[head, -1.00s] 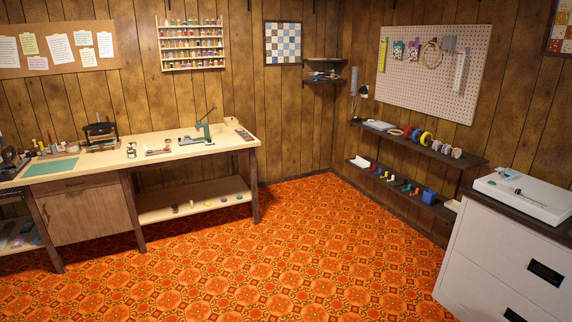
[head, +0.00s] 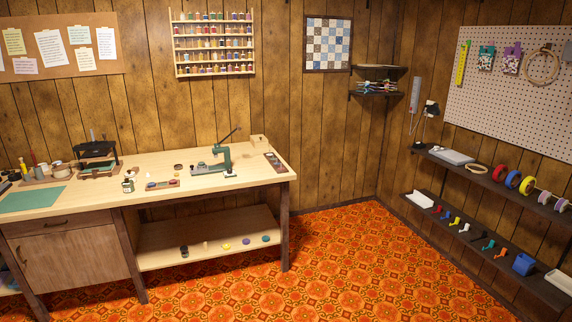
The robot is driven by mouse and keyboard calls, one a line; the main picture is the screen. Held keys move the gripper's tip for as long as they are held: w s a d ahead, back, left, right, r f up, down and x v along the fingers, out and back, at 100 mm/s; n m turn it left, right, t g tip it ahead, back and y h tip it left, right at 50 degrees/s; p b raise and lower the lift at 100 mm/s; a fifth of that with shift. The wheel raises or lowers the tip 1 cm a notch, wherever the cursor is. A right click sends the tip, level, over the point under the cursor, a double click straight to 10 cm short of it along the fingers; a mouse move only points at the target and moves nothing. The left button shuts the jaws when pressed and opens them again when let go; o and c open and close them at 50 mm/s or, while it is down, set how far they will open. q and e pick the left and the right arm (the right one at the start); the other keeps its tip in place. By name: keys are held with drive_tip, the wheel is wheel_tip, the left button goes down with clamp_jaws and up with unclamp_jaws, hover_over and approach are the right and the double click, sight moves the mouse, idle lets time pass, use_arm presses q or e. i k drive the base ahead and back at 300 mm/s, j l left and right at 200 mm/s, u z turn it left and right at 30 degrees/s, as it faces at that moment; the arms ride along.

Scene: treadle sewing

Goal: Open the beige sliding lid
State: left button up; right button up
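I cannot make out for certain a beige sliding lid in the head view. A small beige box-like item (head: 259,141) stands at the back right corner of the workbench (head: 100,207). A dark flat case (head: 275,162) with a lighter part lies in front of it, near the bench's right end. Both are too small to tell whether either has a sliding lid. Neither of my grippers is in view.
A green hand press (head: 220,162) and a black press (head: 96,152) stand on the bench. The bench has a lower shelf (head: 210,235) with several small discs. Dark wall shelves (head: 500,185) run along the right wall. The orange patterned floor (head: 340,260) is open.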

sight(256, 138)
drive_tip(key=i+l+z, duration=0.2)
drive_tip(key=i+z, duration=0.2)
drive_tip(key=i, duration=0.7)
drive_tip(key=i+j+z, duration=0.15)
drive_tip(key=i+z, duration=0.2)
drive_tip(key=i, duration=0.7)
drive_tip(key=i+u, duration=0.2)
drive_tip(key=i, duration=0.35)
drive_tip(key=i+u, duration=0.15)
drive_tip(key=i, duration=0.4)
drive_tip(key=i+l+u, duration=0.2)
drive_tip(key=i, duration=0.35)
drive_tip(key=i+l+u, duration=0.2)
drive_tip(key=i, duration=0.3)
drive_tip(key=i+j, duration=0.05)
drive_tip(key=j, duration=0.05)
